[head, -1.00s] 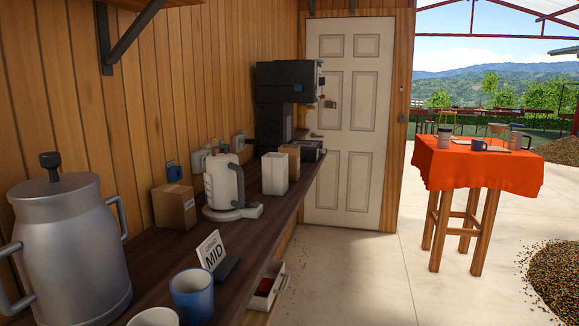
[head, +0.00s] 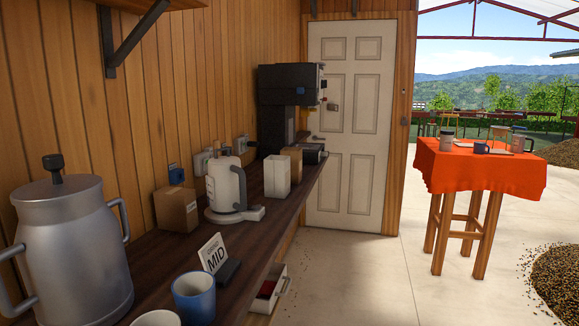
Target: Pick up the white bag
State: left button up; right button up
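A white bag (head: 277,175), upright and box-shaped, stands on the dark wooden counter along the left wall. It is just right of the white kettle (head: 226,187) and in front of a brown bag (head: 293,158). Neither of my grippers shows in the head view.
The counter (head: 152,258) also holds a metal canister (head: 68,248), a cardboard box (head: 176,208), a MID sign (head: 213,253), a blue cup (head: 194,296) and a black machine (head: 288,95). An open drawer (head: 279,280) juts below. An orange-covered table (head: 480,175) stands right. The floor between is clear.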

aim_at(276, 168)
jog(key=i+l, duration=0.2)
jog(key=i+l+u, duration=0.15)
jog(key=l, duration=0.25)
jog(key=i+l, duration=0.2)
jog(key=l, duration=0.15)
jog(key=i+l+u, duration=0.15)
jog(key=l, duration=0.2)
jog(key=i+l, duration=0.2)
jog(key=l, duration=0.15)
